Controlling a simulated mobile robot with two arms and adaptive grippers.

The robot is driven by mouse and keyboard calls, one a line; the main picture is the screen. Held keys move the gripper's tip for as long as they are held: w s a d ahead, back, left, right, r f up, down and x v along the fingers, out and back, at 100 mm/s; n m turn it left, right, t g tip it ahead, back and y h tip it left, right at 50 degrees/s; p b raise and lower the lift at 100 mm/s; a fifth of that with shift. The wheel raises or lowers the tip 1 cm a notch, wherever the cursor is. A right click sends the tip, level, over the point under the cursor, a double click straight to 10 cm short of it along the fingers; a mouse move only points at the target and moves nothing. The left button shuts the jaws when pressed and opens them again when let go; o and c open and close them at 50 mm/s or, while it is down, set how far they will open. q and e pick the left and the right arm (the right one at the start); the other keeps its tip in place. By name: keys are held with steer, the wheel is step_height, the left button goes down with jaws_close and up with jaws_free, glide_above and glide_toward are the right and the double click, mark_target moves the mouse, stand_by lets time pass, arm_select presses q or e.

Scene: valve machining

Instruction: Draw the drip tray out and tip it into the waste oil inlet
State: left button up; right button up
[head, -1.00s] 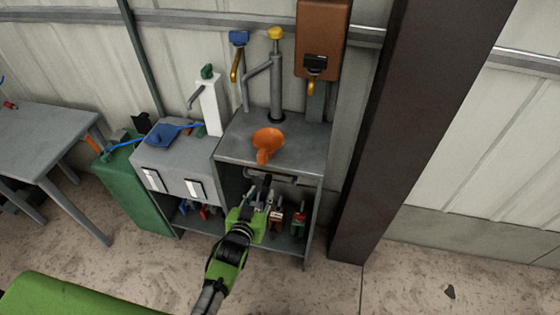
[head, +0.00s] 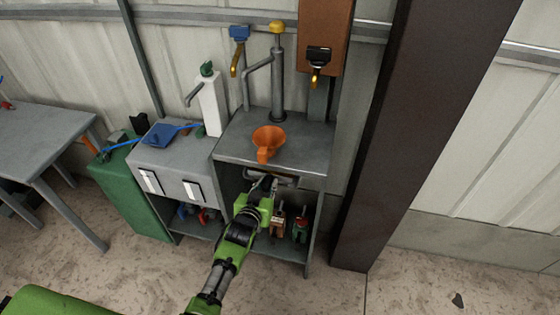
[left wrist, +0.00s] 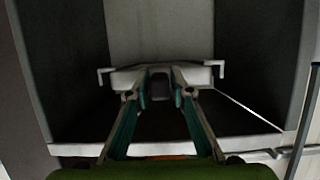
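My left gripper (head: 263,183) reaches under the counter's front edge, at a grey bar-like handle (head: 284,179) that seems to belong to the drip tray. In the left wrist view the pale handle (left wrist: 208,76) spans crosswise in front of the fingertips (left wrist: 160,82). The fingers stand apart with a dark gap between them. I cannot tell whether they touch the handle. The tray's body is hidden under the counter. An orange funnel (head: 267,138) stands on the counter top and may be the waste oil inlet. My right gripper is not in view.
Bottles and tools, including a red-and-green one (head: 300,229), stand on the lower shelf. A grey drawer unit (head: 172,180) and a green bin (head: 133,200) are at left. A dark pillar (head: 375,140) rises at right. A grey pump post (head: 277,80) stands behind the funnel.

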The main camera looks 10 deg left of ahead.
mark_target(265, 190)
arm_select(q)
jaws_close()
steer(key=shift+r+p, duration=0.25)
steer(key=shift+p, duration=0.05)
steer(key=shift+s+p, duration=1.2)
steer(key=shift+s, duration=1.25)
